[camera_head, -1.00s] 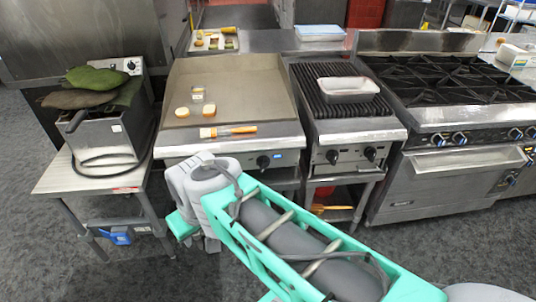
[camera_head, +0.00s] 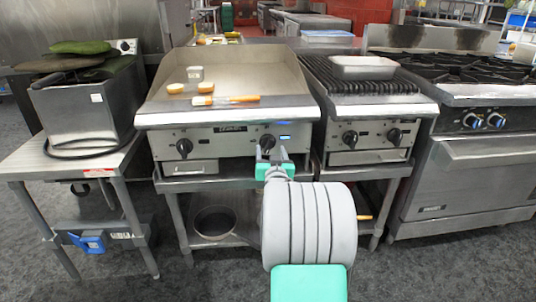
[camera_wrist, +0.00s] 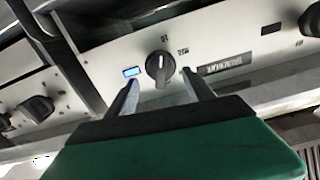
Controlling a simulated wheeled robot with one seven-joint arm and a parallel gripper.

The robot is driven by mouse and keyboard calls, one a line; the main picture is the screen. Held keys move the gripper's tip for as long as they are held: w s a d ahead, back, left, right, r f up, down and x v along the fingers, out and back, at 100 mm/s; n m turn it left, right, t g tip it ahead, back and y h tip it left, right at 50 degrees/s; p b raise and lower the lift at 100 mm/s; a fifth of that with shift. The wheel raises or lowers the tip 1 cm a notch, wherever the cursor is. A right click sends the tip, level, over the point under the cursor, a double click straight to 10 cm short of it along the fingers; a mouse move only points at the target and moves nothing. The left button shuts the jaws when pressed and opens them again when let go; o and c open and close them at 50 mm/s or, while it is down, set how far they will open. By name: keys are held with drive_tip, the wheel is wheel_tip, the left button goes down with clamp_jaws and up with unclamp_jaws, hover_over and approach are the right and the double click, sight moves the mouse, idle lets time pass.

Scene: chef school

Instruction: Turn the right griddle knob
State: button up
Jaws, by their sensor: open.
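The griddle (camera_head: 235,72) has a flat steel top and a front panel with two black knobs. The right griddle knob (camera_head: 267,142) is just beyond the tip of my gripper (camera_head: 272,160), beside a small lit blue display. In the wrist view the knob (camera_wrist: 159,66) appears between the two fingertips of my gripper (camera_wrist: 159,82), its pointer bar near upright in the picture. The fingers are spread apart and hold nothing. I cannot tell how much gap is left between fingertips and panel. The left griddle knob (camera_head: 184,147) stands apart to the left.
A charbroiler (camera_head: 365,104) with two knobs and a metal pan (camera_head: 364,67) stands right of the griddle, then a stove (camera_head: 480,155). A fryer (camera_head: 85,112) stands on a side table at left. Buns and a brush (camera_head: 226,100) lie on the griddle.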

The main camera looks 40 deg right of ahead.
sight(269, 146)
drive_tip(key=b+x, duration=0.1)
drive_tip(key=x, duration=0.4)
drive_tip(key=shift+w+d, duration=0.15)
drive_tip(key=shift+w, duration=0.15)
drive_tip(key=c, duration=1.1)
